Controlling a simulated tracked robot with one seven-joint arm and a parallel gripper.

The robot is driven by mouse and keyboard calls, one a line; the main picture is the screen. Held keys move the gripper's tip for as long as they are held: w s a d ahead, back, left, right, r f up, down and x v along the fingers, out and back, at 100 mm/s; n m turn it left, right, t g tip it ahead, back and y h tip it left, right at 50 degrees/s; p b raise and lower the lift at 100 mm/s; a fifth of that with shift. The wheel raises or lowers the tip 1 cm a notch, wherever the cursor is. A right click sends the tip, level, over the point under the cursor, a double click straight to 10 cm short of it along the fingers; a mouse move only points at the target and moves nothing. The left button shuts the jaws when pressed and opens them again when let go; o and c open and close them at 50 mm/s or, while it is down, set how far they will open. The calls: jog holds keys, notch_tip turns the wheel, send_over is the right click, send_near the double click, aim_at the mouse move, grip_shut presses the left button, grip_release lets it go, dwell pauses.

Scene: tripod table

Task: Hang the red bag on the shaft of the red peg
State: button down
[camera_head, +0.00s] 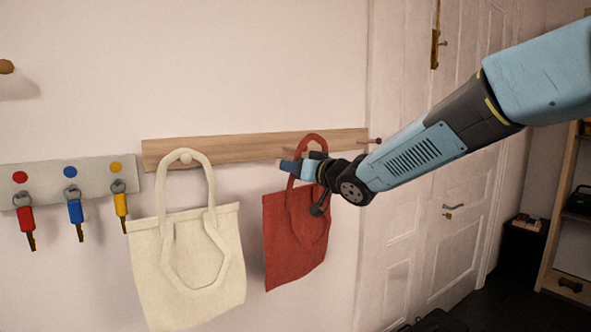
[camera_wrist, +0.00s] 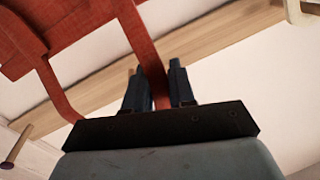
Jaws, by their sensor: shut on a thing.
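The red bag (camera_head: 292,240) hangs below my gripper (camera_head: 300,168), in front of the wall and clear of the floor. In the wrist view my gripper (camera_wrist: 158,88) is shut on one strap of the red bag (camera_wrist: 146,50), which passes between the two dark fingers. The peg with a small reddish tip (camera_head: 376,141) sticks out at the right end of the wooden rail, apart from the bag and to its right. It also shows in the wrist view (camera_wrist: 17,148) at the lower left. My gripper hides part of the strap in the head view.
The wooden rail (camera_head: 235,147) runs along the wall behind the bag. A cream bag (camera_head: 190,265) hangs from a peg at its left. A key board (camera_head: 95,175) with red, blue and yellow keys is farther left. A white door (camera_head: 455,190) stands right of the rail.

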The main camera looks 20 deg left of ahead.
jog(key=w+a+f, duration=0.2)
jog(key=w+a, duration=0.1)
jog(key=a, duration=0.1)
jog(key=shift+w+a, duration=0.25)
jog(key=shift+w, duration=0.1)
dwell(0.6)
dwell(0.6)
